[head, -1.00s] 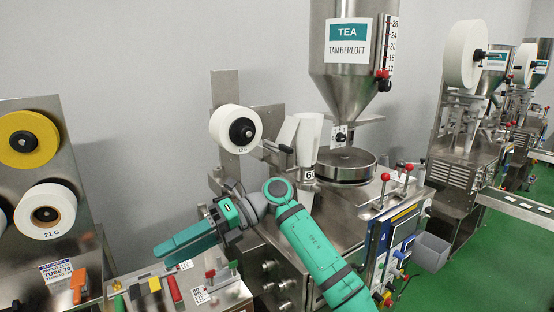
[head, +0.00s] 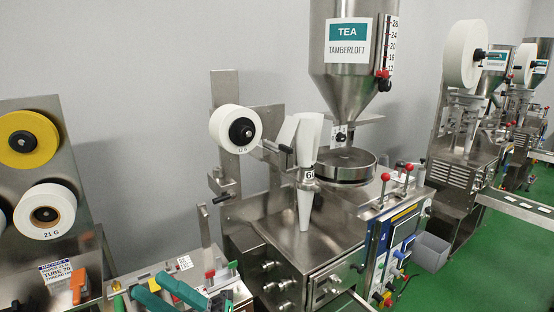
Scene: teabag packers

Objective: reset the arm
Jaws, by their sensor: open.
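My gripper (head: 147,282) shows at the bottom left of the head view. Its two green fingers are apart and nothing shows between them. The fingers point up and to the left, over the small bench with coloured handles (head: 212,288). The rest of my arm is out of view below the picture's lower edge.
The steel packing machine (head: 262,225) stands in the middle, with a paper roll (head: 226,127), a white forming tube (head: 305,190) and a tea hopper (head: 345,85). A reel panel (head: 75,205) stands at left. A grey bin (head: 431,252) and green floor (head: 480,265) are at right.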

